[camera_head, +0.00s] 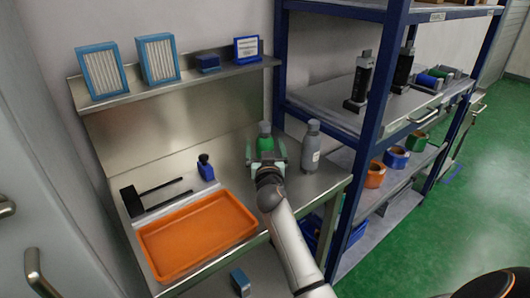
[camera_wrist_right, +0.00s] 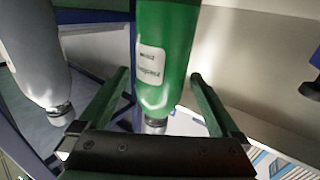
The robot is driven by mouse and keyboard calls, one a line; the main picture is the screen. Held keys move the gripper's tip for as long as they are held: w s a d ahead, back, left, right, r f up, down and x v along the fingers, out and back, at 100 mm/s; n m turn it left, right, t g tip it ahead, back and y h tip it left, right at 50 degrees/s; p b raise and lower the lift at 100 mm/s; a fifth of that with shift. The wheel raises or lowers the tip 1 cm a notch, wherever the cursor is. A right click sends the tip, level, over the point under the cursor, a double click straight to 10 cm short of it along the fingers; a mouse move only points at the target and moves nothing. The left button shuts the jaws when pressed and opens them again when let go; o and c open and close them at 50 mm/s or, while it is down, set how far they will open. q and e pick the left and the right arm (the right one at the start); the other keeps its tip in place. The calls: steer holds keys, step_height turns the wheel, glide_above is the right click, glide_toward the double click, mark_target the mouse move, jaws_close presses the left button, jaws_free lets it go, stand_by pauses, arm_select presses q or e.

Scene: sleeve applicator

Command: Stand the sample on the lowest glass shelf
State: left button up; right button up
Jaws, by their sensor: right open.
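A green bottle (camera_head: 265,140) with a grey-green cap stands upright on the steel bench. It also shows in the right wrist view (camera_wrist_right: 165,50), with a white label. My right gripper (camera_head: 266,155) is open, with one finger on each side of the green bottle; I cannot tell whether they touch it. A grey bottle (camera_head: 311,150) stands just to the right, and it also shows in the right wrist view (camera_wrist_right: 32,50). I cannot tell which thing is the sample. No shelf is clearly glass in these frames. My left gripper is not in view.
A wall shelf (camera_head: 132,89) holds blue-framed filters. A blue rack (camera_head: 372,120) at right holds black devices and coloured rolls.

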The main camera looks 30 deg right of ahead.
jaws_close()
stand_by(0.7)
